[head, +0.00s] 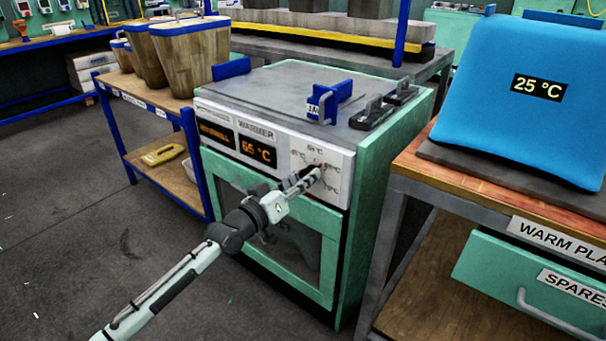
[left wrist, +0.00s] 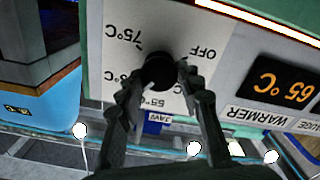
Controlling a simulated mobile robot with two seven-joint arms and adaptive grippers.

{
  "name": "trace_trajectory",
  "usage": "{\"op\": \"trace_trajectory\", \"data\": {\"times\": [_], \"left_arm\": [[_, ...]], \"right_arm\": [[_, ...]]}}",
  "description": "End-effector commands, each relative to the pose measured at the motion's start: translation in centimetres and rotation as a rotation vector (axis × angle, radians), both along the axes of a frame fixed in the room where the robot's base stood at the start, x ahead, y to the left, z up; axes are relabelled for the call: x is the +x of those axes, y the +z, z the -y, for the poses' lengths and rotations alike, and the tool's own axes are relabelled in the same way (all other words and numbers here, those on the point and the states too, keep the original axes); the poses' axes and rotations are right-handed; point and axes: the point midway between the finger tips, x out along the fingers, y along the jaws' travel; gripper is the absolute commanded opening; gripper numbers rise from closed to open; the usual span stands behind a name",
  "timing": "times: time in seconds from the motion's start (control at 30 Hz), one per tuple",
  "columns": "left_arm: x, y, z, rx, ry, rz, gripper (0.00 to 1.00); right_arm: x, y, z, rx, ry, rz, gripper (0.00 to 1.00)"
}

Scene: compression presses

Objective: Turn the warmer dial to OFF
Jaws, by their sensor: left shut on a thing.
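The warmer (head: 320,248) is a green cabinet with a white front panel (head: 222,113) and a display (head: 257,151) reading 65 °C. Its dial is mostly hidden by my left gripper (head: 312,177) in the head view. In the left wrist view, upside down, the dial is a round black knob (left wrist: 160,68) on the white panel. The OFF mark (left wrist: 204,52) and 75 °C mark (left wrist: 124,34) lie on either side of it. My left gripper's fingers (left wrist: 161,75) are closed on the knob from both sides. Where the knob points is unclear. My right gripper is not in view.
A blue block (head: 330,98) and dark-handled items (head: 373,112) sit on the warmer's top. At right, a bench (head: 470,170) bears a blue sack-like thing (head: 535,110) reading 25 °C. A shelf with wooden buckets (head: 192,60) stands at left. Floor at left front is clear.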

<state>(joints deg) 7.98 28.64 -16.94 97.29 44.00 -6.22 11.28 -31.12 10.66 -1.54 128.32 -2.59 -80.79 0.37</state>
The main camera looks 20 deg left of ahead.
Motion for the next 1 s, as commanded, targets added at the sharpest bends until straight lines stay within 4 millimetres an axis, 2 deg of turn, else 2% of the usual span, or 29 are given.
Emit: {"op": "trace_trajectory", "data": {"times": [0.33, 1.0], "left_arm": [[0.0, -0.1, -0.1, -0.311, 0.0, -0.113, 0.06], [0.1, -0.3, -0.2, -0.913, 0.001, -0.331, 0.06]], "right_arm": [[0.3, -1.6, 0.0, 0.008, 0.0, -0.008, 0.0], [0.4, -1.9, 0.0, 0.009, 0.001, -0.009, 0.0]]}}
